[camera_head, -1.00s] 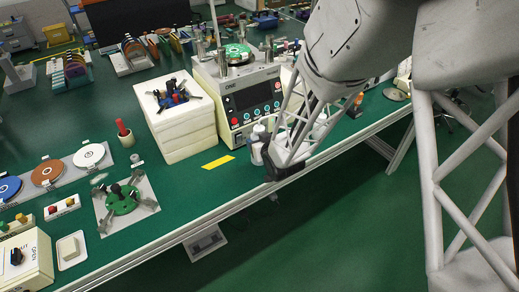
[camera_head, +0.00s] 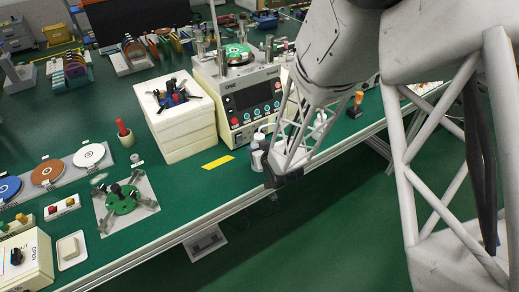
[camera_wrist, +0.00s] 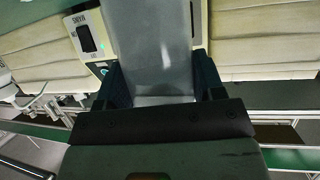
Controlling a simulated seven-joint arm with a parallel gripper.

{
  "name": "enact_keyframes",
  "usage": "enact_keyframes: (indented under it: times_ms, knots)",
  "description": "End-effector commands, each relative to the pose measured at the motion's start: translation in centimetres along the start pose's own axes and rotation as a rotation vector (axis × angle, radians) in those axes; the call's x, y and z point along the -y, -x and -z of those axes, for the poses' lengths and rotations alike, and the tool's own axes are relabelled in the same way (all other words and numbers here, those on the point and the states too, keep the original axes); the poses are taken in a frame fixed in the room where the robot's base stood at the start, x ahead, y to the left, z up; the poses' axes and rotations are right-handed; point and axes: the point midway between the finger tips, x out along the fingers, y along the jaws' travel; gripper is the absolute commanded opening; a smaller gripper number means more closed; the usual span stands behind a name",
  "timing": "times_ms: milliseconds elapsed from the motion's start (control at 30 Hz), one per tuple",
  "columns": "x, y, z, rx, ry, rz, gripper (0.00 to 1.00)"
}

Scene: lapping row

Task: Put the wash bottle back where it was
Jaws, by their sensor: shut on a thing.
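A pale, translucent bottle body (camera_wrist: 155,45), which looks like the wash bottle, fills the space between my jaws in the wrist view. My gripper (camera_wrist: 160,85) is shut on it, with a dark finger at each side. In the head view my gripper (camera_head: 275,165) is at the front edge of the green bench, in front of the machine with the control panel. A small white bottle shape (camera_head: 257,161) shows just left of it. I cannot tell whether this is the held bottle. The bottle's top and base are hidden in the wrist view.
The lapping machine (camera_head: 250,100) stands behind my gripper, with a white block stack (camera_head: 186,133) to its left. A yellow strip (camera_head: 218,162) lies on the bench. Other pale bottles (camera_head: 320,119) stand partly behind my arm.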

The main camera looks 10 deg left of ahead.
Motion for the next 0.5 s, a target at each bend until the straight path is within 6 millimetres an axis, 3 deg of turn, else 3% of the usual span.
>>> enact_keyframes:
  times_ms: [267,300,467,500]
  knots:
    - [0.00,-0.10,-0.20,-0.001,0.000,0.000,0.29]
    - [0.00,-0.12,-0.27,0.000,0.000,0.000,0.64]
    - [0.00,-0.10,-0.24,0.000,0.000,0.000,0.88]
    - [0.00,-0.10,-0.24,0.000,0.000,0.000,0.88]
